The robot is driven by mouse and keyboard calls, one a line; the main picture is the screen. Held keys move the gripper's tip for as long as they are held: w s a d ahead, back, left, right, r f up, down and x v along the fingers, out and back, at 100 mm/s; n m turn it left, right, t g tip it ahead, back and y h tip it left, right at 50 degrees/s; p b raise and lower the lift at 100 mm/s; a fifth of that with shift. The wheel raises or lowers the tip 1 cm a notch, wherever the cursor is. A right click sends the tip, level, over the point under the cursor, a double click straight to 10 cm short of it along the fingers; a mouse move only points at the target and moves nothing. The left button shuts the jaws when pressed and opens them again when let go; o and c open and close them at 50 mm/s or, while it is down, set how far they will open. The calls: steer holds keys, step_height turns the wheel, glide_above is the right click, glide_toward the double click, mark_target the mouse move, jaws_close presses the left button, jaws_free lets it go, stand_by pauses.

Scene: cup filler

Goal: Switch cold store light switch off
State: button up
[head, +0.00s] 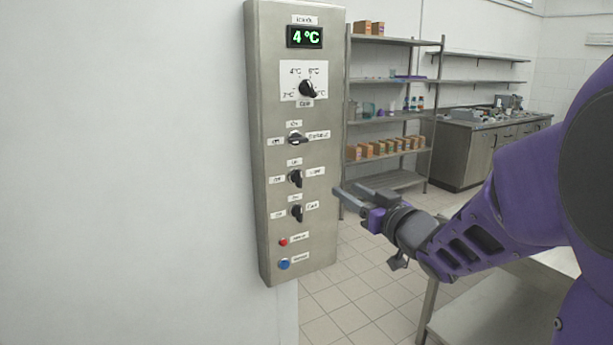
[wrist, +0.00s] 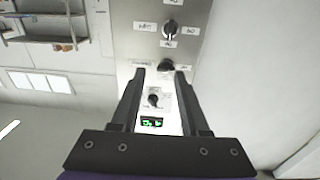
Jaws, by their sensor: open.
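A grey metal control panel (head: 262,150) hangs on the white wall in the head view. Below its temperature dial (head: 307,89) are three black rotary switches: an upper one (head: 298,139) turned sideways, a middle one (head: 296,178) and a lower one (head: 297,213), both nearer upright. Their small labels are too blurred to tell surely which is the light. My gripper (head: 350,193) is open and empty, right of the panel and apart from it. In the wrist view the panel appears upside down, with one switch (wrist: 167,66) between or just beyond the fingertips and another (wrist: 171,28) above.
A green display (head: 305,37) reads 4 °C. A red button (head: 283,242) and a blue button (head: 284,264) sit low on the panel. Metal shelves (head: 395,118) with boxes and a counter (head: 470,150) stand behind. A metal table (head: 480,318) is at lower right.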

steer(key=a+f, duration=0.1)
steer(key=p, duration=0.1)
glide_toward(301, 173)
steer(key=shift+n, duration=0.3)
steer(key=x, duration=0.9)
steer(key=shift+w+a, duration=0.1)
steer(key=shift+w, duration=0.05)
jaws_close()
